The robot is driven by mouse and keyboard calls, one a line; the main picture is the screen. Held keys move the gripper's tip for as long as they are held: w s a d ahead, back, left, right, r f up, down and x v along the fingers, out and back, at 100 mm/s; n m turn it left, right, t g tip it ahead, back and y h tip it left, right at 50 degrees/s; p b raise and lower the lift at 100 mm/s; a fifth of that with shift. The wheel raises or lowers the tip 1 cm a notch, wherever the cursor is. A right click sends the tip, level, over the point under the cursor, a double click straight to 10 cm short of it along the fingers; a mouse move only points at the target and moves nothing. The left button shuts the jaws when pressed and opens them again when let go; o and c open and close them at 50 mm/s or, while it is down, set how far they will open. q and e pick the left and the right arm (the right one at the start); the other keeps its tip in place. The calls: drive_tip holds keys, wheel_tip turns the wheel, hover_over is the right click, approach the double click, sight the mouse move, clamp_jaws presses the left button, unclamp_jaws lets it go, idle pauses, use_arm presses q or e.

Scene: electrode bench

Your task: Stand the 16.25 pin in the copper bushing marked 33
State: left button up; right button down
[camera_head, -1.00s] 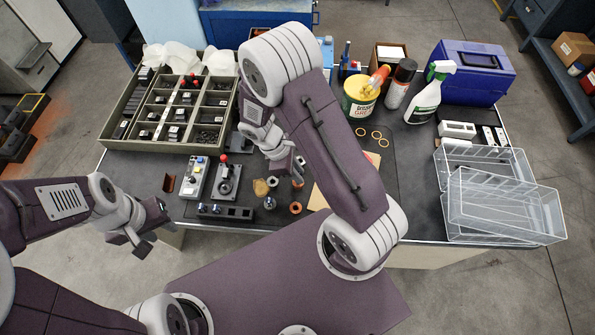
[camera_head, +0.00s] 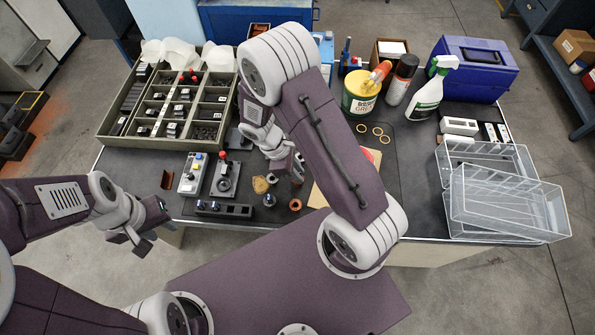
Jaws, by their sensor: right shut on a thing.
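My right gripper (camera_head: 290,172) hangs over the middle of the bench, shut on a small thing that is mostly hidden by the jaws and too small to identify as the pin. A copper bushing (camera_head: 295,205) stands on the bench just in front of it. Another small bushing-like part (camera_head: 297,183) is partly hidden just below the jaws. A small metal part with a bluish top (camera_head: 269,200) stands left of the copper bushing. No markings can be read. My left gripper (camera_head: 150,226) is open and empty off the bench's front left edge.
A dark block with holes (camera_head: 224,209) lies at the front edge. Two switch boxes (camera_head: 193,175) and (camera_head: 224,180) stand behind it. My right arm hides part of the bench.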

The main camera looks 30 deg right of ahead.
drive_tip(key=c, duration=1.2)
unclamp_jaws()
drive_tip(key=shift+c, duration=0.2)
drive_tip(key=p+v, duration=0.1)
drive_tip(key=v, duration=0.8)
